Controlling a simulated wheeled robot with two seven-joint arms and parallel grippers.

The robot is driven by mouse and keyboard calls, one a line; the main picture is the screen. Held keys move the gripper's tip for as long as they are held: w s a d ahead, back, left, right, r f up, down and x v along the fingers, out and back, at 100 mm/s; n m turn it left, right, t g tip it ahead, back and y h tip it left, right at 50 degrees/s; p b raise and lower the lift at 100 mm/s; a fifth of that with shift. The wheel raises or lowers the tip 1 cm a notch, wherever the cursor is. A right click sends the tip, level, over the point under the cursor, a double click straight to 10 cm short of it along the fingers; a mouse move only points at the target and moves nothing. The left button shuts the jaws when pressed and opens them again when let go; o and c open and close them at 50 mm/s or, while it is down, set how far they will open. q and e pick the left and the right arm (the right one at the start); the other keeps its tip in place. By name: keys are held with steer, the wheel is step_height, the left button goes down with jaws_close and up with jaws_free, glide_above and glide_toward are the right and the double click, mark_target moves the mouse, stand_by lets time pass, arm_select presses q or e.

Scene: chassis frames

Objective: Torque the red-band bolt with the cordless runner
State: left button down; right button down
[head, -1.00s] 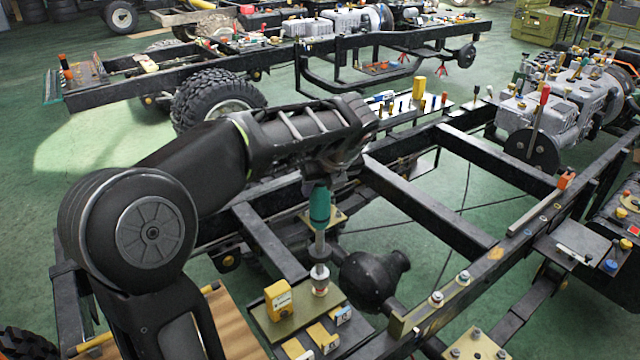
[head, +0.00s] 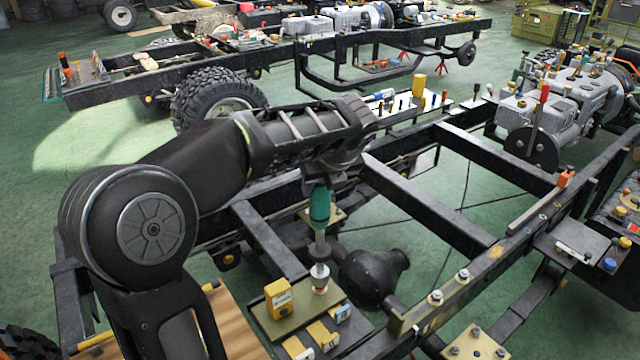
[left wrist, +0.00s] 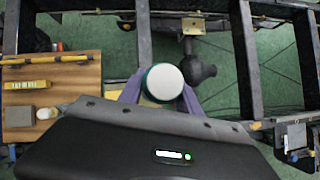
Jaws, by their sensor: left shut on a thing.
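The cordless runner (head: 320,208) has a teal body and a silver shaft that points down. My left gripper (head: 323,183) is shut on its upper part and holds it upright. In the left wrist view, the runner's round pale top (left wrist: 164,82) sits between the two fingers of the left gripper (left wrist: 160,92). My right gripper is not in view.
A yellow box (head: 279,298) stands on the olive plate (head: 262,322), close left of the bolt. Labelled yellow blocks (head: 322,335) lie in front. Dark chassis rails (head: 430,205) surround the spot. A black round housing (head: 372,275) is just right. A wooden board (left wrist: 60,75) lies at left.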

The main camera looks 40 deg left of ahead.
mark_target(320, 197)
arm_select(q)
steer(key=shift+f+b, duration=0.35)
steer(key=shift+f, duration=0.6)
stand_by(0.8)
steer(key=shift+f+b, duration=0.4)
steer(key=shift+f, duration=0.25)
stand_by(1.2)
steer(key=shift+s+d+f, duration=0.1)
steer(key=shift+f, duration=0.1)
stand_by(1.0)
steer(key=shift+p, duration=0.6)
steer(key=shift+r, duration=0.25)
stand_by(0.5)
steer(key=shift+r+p, duration=0.35)
steer(key=shift+p, duration=0.15)
steer(key=shift+r+p, duration=1.15)
steer(key=shift+r, duration=0.05)
